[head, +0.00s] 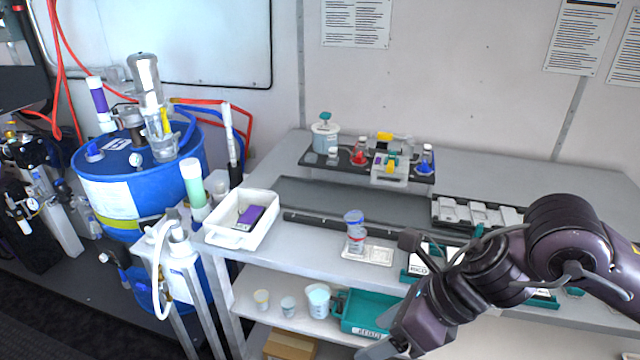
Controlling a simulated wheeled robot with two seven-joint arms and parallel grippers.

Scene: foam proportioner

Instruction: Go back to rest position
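My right arm reaches in from the right edge, in front of the grey workbench (290,262). Its gripper (378,350) points down and left at the bottom edge, in front of the lower shelf. The fingers are partly cut off by the frame, so I cannot tell if they are open or shut, or whether they hold anything. My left arm and gripper are not in view.
A white tray (225,238) with a purple box (251,216) sits at the bench's left end. Stacked cups (355,232) stand on a small white plate (368,254) near my forearm. A teal bin (368,314) is on the shelf below. A blue drum (140,185) stands left.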

